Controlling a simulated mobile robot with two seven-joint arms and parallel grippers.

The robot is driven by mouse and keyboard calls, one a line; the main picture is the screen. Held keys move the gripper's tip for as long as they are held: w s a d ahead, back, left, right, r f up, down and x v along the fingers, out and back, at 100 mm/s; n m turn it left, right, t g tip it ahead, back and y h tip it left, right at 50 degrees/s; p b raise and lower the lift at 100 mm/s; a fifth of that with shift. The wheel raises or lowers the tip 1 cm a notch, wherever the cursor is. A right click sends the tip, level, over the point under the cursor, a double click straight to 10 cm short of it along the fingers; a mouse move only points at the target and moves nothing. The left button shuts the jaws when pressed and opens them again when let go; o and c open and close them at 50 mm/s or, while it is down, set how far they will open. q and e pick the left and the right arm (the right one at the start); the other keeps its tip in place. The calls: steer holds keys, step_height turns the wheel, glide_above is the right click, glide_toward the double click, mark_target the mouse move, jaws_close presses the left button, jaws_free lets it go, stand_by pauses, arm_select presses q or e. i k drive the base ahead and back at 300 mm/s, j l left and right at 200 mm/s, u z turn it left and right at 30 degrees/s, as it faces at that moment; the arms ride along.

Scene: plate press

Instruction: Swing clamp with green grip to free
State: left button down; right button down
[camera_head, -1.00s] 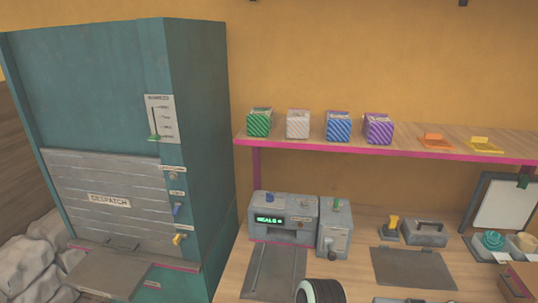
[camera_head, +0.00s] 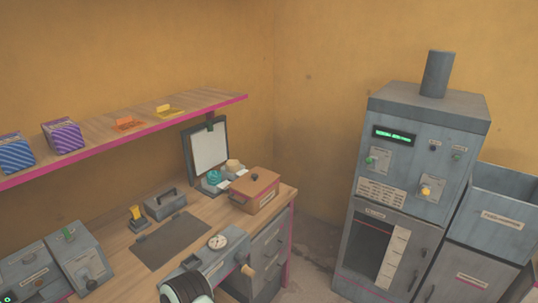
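No clamp with a green grip can be made out for sure. Small green parts show on a grey box (camera_head: 80,262) at the lower left, at the top of the clipboard (camera_head: 208,152), and on the front of the tall grey-blue machine (camera_head: 418,158) at the right.
The wooden bench (camera_head: 118,268) holds a flat dark plate (camera_head: 172,240), a yellow-handled stamp (camera_head: 137,216) and an orange-brown box (camera_head: 254,190). A pink-edged shelf (camera_head: 205,107) hangs above. Open floor (camera_head: 318,235) lies between bench and machine. A grey bin (camera_head: 505,208) stands far right.

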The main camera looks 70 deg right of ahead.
mark_target(210, 126)
steer(key=z, duration=1.9)
